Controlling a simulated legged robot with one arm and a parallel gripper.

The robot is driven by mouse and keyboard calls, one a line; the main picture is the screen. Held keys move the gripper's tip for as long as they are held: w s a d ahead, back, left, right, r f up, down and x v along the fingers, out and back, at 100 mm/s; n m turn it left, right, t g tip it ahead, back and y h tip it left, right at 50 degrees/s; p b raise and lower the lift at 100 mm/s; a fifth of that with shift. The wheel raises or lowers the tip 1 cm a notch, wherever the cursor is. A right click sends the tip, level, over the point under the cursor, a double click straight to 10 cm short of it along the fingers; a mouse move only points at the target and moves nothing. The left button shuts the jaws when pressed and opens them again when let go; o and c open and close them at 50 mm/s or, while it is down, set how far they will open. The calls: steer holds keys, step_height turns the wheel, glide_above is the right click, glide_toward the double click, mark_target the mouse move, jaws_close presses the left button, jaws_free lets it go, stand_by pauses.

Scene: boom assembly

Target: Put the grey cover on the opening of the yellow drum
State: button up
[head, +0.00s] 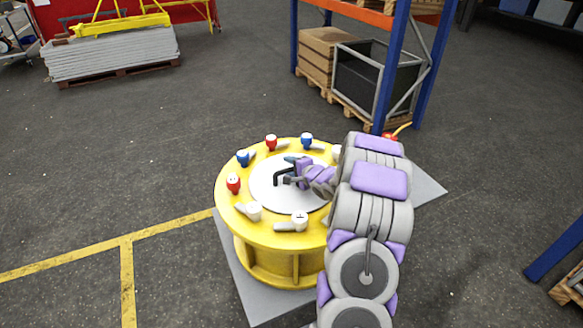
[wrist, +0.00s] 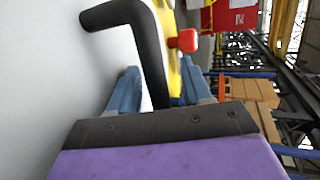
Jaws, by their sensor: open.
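The yellow drum (head: 262,272) stands on a grey base plate. The light grey round cover (head: 262,203) lies flat in the middle of the drum's top, inside the ring of clamps; I see no gap at its visible edge. Its black bent handle (head: 280,177) rises from it. My gripper (head: 292,161) is at the handle, with its blue fingers apart. In the wrist view the handle (wrist: 150,50) passes between the two fingers of my gripper (wrist: 160,66), with space at the right finger. My arm hides the right part of the drum and cover.
Red, blue and white knobbed clamps, such as a red one (head: 233,184) and a white one (head: 299,220), ring the cover. A blue and orange rack (head: 392,65) with crates stands behind at right. The floor left of the drum is clear.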

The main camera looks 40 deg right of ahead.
steer(key=p+v, duration=0.3)
steer(key=v, duration=0.8)
steer(key=shift+r, duration=0.15)
steer(key=shift+s+a, duration=0.1)
steer(key=shift+s, duration=0.35)
steer(key=shift+w+a+r+n+g, duration=0.25)
steer(key=shift+n+g, duration=0.05)
steer(key=s+a+r+n+g+h, duration=0.1)
steer(key=s+a+r+n+g, duration=0.25)
steer(key=a, duration=0.35)
steer(key=s+a+r+n+g+h, duration=0.1)
steer(key=s+a+r+n+g, duration=0.3)
steer(key=a, duration=0.3)
steer(key=s+a+r+n+g+y, duration=0.1)
steer(key=s+a+n+g, duration=0.3)
steer(key=s+a, duration=0.6)
steer(key=s+a+r+n+g+y, duration=0.1)
steer(key=s+a+r+n+g, duration=0.2)
steer(key=s+a+n, duration=0.4)
steer(key=s+a, duration=0.4)
steer(key=s, duration=0.5)
steer(key=shift+a+g+y, duration=0.3)
steer(key=shift+g+y, duration=0.05)
steer(key=shift+y, duration=0.05)
steer(key=shift+r, duration=0.1)
